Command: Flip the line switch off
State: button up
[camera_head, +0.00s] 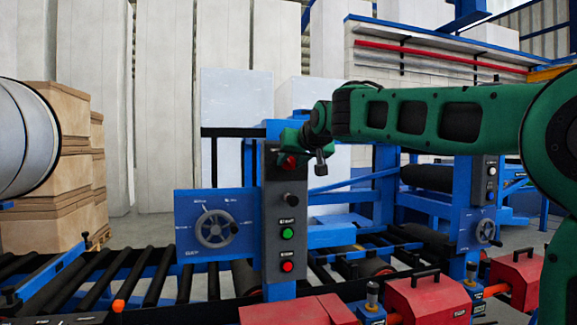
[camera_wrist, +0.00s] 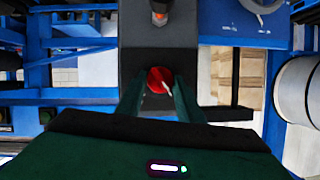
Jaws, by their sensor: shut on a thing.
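The line switch appears to be the red round knob (camera_wrist: 158,78) near the end of the grey control panel (camera_head: 270,225). In the wrist view its white mark slants toward the lower right. My gripper (camera_wrist: 158,88) reaches the panel with one green finger on each side of the knob, shut on it. In the head view my gripper (camera_head: 289,153) is at the panel's top, and the red knob (camera_head: 289,162) shows only in part beneath it. A black knob (camera_head: 290,200), a green button (camera_head: 287,233) and a red button (camera_head: 287,267) sit lower on the panel.
A blue plate with a grey handwheel (camera_head: 216,228) stands left of the panel. Black conveyor rollers (camera_head: 155,275) run below. Red boxes with black handles (camera_head: 425,298) stand in front. Stacked cartons (camera_head: 65,165) are at the left. A second panel (camera_head: 490,185) is at the right.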

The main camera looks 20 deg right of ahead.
jog(key=shift+f+n+h, duration=0.1)
jog(key=shift+n+h, duration=0.3)
dwell(0.4)
jog(key=o, duration=1.1)
jog(key=shift+c, duration=0.2)
jog(key=v, duration=1)
jog(key=shift+s, duration=0.25)
